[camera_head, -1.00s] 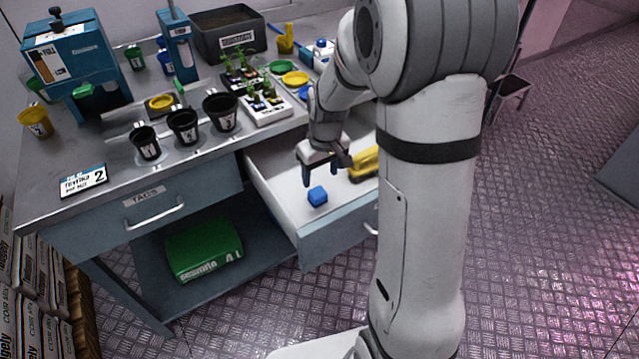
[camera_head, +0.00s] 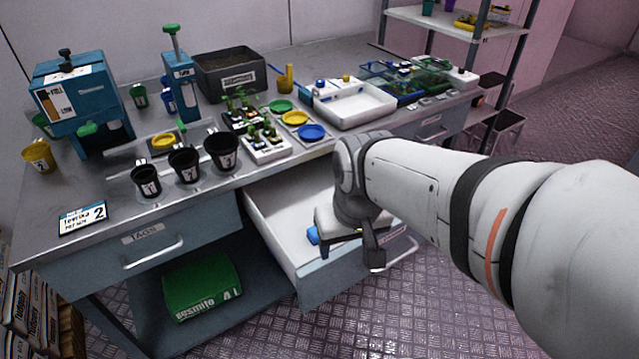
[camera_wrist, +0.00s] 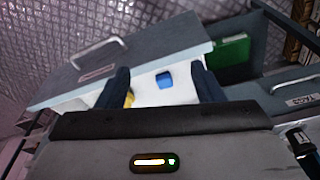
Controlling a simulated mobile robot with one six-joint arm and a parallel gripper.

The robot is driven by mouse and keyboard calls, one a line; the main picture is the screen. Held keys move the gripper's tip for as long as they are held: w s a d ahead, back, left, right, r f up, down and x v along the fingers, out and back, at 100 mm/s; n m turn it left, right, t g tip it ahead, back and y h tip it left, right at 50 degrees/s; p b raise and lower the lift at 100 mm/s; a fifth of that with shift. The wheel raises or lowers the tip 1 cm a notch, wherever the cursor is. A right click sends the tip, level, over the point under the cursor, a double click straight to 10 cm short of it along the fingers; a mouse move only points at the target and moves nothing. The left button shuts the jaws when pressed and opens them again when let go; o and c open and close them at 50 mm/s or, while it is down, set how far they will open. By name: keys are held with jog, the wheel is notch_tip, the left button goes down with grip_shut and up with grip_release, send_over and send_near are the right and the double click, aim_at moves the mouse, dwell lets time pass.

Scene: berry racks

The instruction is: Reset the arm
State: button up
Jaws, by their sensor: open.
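My gripper (camera_head: 345,245) is over the open drawer (camera_head: 280,225), near its front panel, with its jaws partly hidden by my wrist in the head view. In the wrist view, the two dark fingers of my gripper (camera_wrist: 163,85) stand apart with nothing held between them. A yellow thing (camera_wrist: 129,98) shows beside the left finger in the wrist view.
The bench top holds black pots (camera_head: 184,163), seedling trays (camera_head: 265,143), coloured dishes (camera_head: 295,117), a white tray (camera_head: 355,108) and blue machines (camera_head: 80,95). A green bag (camera_head: 203,287) lies on the lower shelf. A rack (camera_head: 455,22) stands at the back right.

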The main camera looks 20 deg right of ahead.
jog(key=shift+s, duration=0.35)
jog(key=shift+r, duration=0.1)
notch_tip(320, 180, up, 7)
jog(key=p, duration=0.6)
jog(key=shift+s, duration=0.15)
jog(key=shift+d, duration=0.1)
